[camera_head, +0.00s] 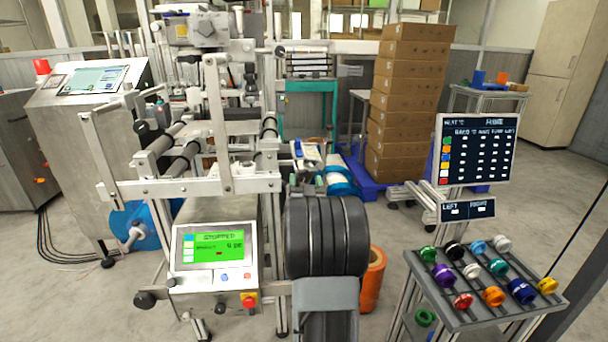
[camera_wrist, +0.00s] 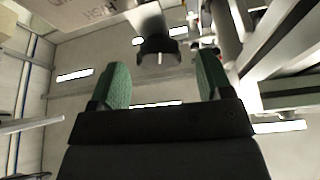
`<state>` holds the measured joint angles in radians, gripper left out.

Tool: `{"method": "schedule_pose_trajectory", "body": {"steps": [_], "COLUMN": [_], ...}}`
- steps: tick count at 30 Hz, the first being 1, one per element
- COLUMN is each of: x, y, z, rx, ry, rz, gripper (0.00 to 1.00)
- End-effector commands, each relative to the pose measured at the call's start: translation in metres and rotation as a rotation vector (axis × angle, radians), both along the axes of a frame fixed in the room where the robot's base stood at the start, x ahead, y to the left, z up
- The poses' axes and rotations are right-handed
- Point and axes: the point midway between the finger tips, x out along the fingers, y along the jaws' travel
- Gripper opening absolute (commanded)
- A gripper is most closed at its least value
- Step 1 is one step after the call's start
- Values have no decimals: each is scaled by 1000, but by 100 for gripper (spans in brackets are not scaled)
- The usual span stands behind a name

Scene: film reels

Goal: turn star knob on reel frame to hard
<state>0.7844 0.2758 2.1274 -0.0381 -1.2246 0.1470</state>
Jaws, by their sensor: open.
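My gripper (camera_wrist: 163,76) shows in the wrist view with its two green-padded fingers spread and nothing between them. A dark lobed knob (camera_wrist: 157,46) with a pale pin at its middle is beyond the fingertips, roughly centred between them, and looks apart from them. A pale panel (camera_wrist: 98,12) beside it carries upside-down lettering that seems to read HIGH. In the head view the white reel frame (camera_head: 225,185) stands at centre left with rollers across it. I cannot tell which head-view knob matches the wrist-view one.
A control box with a green screen (camera_head: 214,247) is on the frame's near side. An orange roll (camera_head: 374,281) stands on the floor. A rack of coloured knobs (camera_head: 455,318) is at the right, below a dark display (camera_head: 477,150). Stacked cartons (camera_head: 405,105) stand behind.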

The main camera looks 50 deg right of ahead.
Motion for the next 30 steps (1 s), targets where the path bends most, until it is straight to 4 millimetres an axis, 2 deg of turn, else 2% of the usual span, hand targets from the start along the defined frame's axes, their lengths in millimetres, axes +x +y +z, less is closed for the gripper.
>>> {"method": "schedule_pose_trajectory", "body": {"steps": [9, 22, 30], "x": [25, 29, 29], "y": [-22, -26, -26], "z": [13, 16, 16], "rx": [1, 2, 1], "ry": [0, 1, 2], "rz": [0, 1, 0], "gripper": [72, 72, 47]}}
